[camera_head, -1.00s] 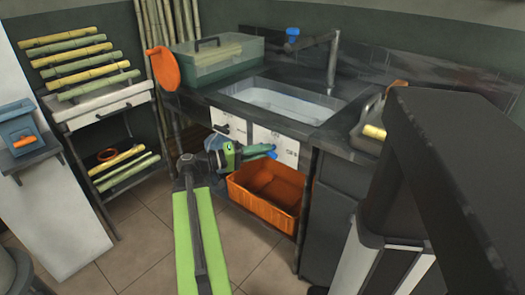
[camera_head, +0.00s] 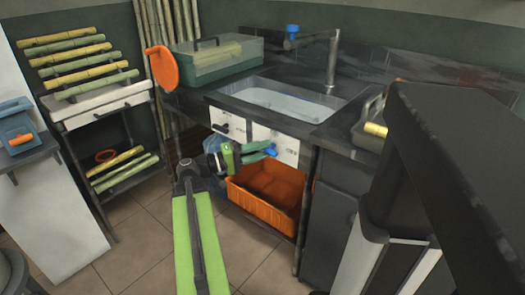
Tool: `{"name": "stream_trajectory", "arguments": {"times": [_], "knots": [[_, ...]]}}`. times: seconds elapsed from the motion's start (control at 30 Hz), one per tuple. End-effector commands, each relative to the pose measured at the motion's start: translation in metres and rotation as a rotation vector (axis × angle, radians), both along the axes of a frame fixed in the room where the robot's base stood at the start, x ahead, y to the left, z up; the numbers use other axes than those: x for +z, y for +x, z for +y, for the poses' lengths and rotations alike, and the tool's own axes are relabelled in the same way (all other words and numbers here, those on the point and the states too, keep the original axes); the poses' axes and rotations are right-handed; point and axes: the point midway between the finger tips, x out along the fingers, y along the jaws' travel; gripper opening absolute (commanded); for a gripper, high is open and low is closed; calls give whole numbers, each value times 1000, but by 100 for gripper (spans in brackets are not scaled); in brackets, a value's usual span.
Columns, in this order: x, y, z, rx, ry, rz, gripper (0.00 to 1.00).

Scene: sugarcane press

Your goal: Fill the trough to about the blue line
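The trough (camera_head: 285,103) looks like a pale basin sunk in the dark counter. Its inside is only partly visible; I cannot make out a blue line or a water level. A grey tap (camera_head: 332,62) stands at its back right corner, with a blue knob (camera_head: 292,30) at the left end of its horizontal arm. I see no clear stream of water. My gripper (camera_head: 270,150), green with blue at the tip, is low in front of the white drawer fronts, below the counter edge and apart from the tap. Its finger gap is too small to judge.
An orange crate (camera_head: 268,196) sits under the counter, just below my gripper. A green lidded box (camera_head: 218,62) and an orange disc (camera_head: 162,67) are left of the trough. A cane rack (camera_head: 105,103) stands at left. A large dark structure (camera_head: 440,160) blocks the right.

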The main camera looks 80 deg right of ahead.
Motion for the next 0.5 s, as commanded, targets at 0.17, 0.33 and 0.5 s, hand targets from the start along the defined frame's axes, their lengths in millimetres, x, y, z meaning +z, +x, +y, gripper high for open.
{"name": "stream_trajectory", "arguments": {"times": [0.17, 0.33, 0.5], "knots": [[0, 0, 0, -1, 1, -1, 41], [-1, 2, 1, 0, 0, -1, 41], [-4, 27, 14, 4, 0, -1, 41]]}}
